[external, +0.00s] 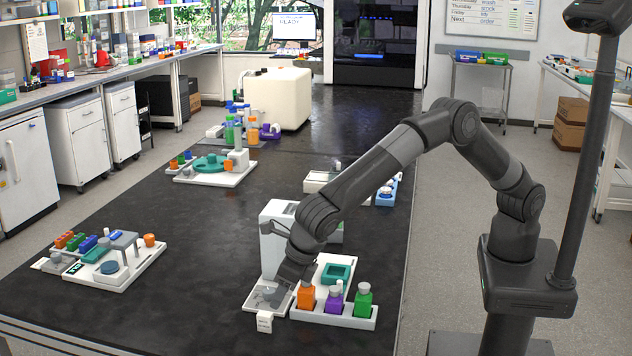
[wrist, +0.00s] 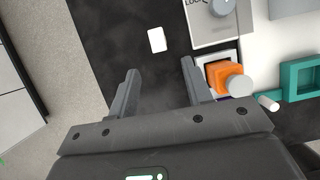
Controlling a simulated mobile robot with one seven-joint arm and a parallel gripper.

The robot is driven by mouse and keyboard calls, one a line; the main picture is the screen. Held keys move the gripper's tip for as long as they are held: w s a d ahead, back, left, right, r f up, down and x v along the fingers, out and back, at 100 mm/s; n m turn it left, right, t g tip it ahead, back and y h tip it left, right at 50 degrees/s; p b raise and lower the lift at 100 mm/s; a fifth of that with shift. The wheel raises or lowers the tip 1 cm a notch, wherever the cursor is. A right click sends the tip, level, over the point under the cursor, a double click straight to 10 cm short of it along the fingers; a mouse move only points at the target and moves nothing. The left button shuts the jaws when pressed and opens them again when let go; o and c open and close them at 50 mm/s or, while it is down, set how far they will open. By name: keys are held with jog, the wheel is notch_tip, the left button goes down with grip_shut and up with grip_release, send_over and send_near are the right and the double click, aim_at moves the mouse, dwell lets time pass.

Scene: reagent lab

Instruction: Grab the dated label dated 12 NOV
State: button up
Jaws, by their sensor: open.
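A small white label (wrist: 156,40) lies on the dark bench in the wrist view, just ahead of the space between my fingertips. It looks blank there. In the external view a white label (external: 264,322) shows at the front left corner of the near station, with marks too small to read, so I cannot confirm the date. My gripper (wrist: 160,67) is open and empty, its two fingers pointing toward the label and apart from it. In the external view my gripper's fingers are hard to make out beside the white box and orange bottle.
Right of my right finger are an orange bottle (wrist: 225,78) and a grey plate with a round knob (wrist: 222,6). The tray (external: 350,321) also holds purple (external: 335,302) and green (external: 363,302) bottles. A tall white box (external: 275,240) stands behind. Bench left of the label is clear.

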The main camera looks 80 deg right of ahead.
aim_at(267, 314)
jog(key=x, duration=0.9)
jog(key=shift+w+a+f, duration=0.1)
jog(key=shift+w+f, duration=0.1)
jog(key=shift+w, duration=0.3)
grip_shut()
